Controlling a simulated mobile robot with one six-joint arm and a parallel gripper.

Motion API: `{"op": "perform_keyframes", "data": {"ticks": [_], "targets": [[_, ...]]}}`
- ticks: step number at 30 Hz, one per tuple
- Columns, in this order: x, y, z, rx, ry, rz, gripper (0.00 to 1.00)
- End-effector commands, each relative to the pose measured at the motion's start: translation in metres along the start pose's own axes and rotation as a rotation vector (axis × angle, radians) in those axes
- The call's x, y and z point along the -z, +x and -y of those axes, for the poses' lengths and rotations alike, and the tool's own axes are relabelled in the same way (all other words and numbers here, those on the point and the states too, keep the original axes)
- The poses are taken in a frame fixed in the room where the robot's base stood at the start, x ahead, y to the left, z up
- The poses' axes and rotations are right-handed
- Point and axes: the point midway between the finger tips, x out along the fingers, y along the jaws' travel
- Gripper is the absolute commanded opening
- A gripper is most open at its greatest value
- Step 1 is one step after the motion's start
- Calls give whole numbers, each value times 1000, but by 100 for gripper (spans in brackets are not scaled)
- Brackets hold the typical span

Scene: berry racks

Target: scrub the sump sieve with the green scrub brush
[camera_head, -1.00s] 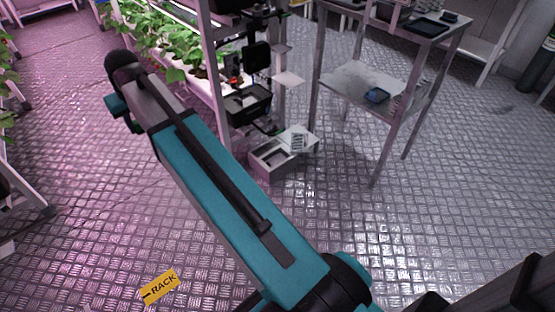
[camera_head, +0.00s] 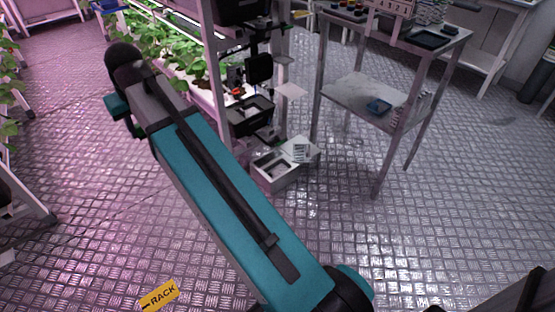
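A pale open box (camera_head: 266,183) stands on the floor at the foot of the plant rack, right of centre. A light slotted panel (camera_head: 301,150) sits at its right edge; it looks like a sieve or grating, but I cannot tell for sure. I cannot make out a green scrub brush. A small green spot (camera_head: 279,139) shows low on the rack, too small to identify. My gripper cannot be made out.
A metal table (camera_head: 345,88) with a lower shelf stands right of the box; a blue tray (camera_head: 379,106) lies on that shelf. The plant rack (camera_head: 214,75) stands behind my arm. A yellow RACK sign (camera_head: 160,296) lies on the floor.

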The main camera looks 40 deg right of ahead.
Motion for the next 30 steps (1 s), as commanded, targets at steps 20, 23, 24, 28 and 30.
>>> {"op": "perform_keyframes", "data": {"ticks": [20,23,24,28,30], "targets": [[-16,-32,0,-1,2,0,13],[-16,-32,1,0,0,0,13],[-16,-32,2,0,0,0,13],[-16,-32,5,2,-5,0,13],[-16,-32,7,3,-8,0,13]]}}
